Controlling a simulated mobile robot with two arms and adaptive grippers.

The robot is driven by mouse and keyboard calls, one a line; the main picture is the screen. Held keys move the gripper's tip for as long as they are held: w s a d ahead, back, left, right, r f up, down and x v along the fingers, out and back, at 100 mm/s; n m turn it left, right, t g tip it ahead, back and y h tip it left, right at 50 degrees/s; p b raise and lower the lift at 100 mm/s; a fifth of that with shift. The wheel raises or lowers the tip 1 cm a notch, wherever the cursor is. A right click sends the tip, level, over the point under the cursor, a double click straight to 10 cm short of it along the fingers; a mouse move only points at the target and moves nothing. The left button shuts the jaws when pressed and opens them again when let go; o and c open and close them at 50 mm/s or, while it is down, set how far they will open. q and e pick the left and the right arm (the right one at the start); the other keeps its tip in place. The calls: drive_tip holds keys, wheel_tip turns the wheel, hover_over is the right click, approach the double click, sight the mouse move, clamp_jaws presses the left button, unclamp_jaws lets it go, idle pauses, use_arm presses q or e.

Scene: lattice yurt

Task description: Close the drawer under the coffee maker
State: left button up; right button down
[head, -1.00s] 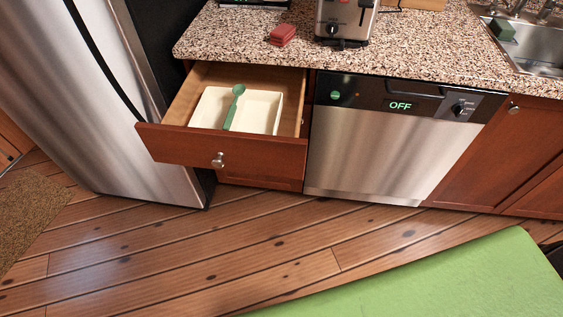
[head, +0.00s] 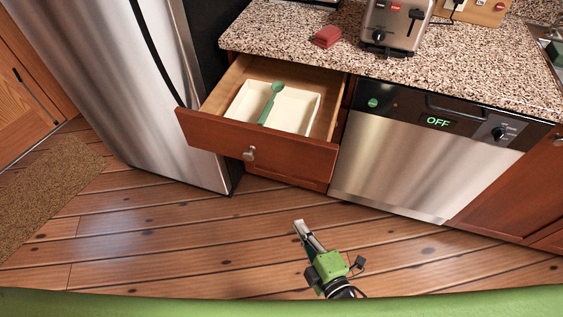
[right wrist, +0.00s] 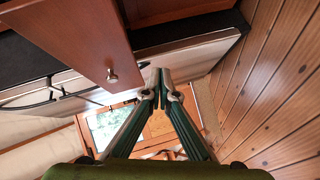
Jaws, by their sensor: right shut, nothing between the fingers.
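The drawer (head: 290,154) stands pulled out from under the counter, between the fridge and the dishwasher. It has a reddish-brown front with a round metal knob (head: 249,153). Inside lie a cream tray (head: 298,108) and a green spoon (head: 271,104). My right gripper (head: 300,226) is shut and empty, over the floor in front of the drawer and apart from it. In the right wrist view the drawer front (right wrist: 75,30) and its knob (right wrist: 112,76) show to the left of my shut fingertips (right wrist: 160,72). My left gripper is not in view.
The steel fridge (head: 130,80) stands left of the drawer, close to its side. The dishwasher (head: 415,165) is on the right. A toaster-like appliance (head: 394,25) and a red item (head: 327,37) sit on the granite counter (head: 290,40). The wooden floor (head: 180,230) in front is clear.

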wheel_tip(320, 180, up, 10)
drive_tip(key=a+n+t+y, duration=0.2)
drive_tip(key=n, duration=0.2)
drive_tip(key=b, duration=0.1)
approach(274, 154)
drive_tip(key=w+a, duration=0.3)
drive_tip(key=w, duration=0.1)
drive_tip(key=shift+w+d+r, duration=0.1)
drive_tip(key=shift+w+d, duration=0.05)
drive_tip(key=shift+w, duration=0.45)
